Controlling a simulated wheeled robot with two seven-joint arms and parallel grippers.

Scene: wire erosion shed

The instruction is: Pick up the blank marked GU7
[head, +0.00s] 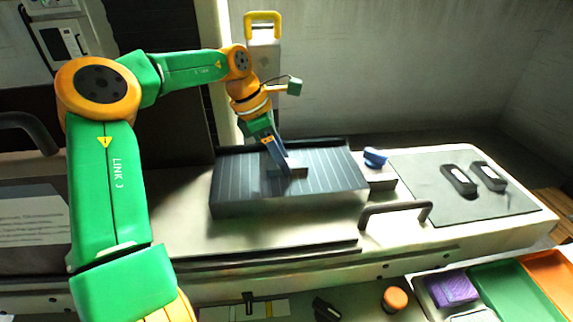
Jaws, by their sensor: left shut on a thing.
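My left gripper (285,166) reaches down over a dark ribbed plate (235,190) in the middle of the bench. The gripper partly hides the block. No marking such as GU7 can be read on it at this size. My right gripper is not in view.
A blue round piece (376,157) sits on a block right of the plate. Two black items with pale labels (459,180) lie on a grey mat (425,185). A dark handle (395,208) stands at the bench front. A purple block (453,288) and a green tray (510,290) are at lower right.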

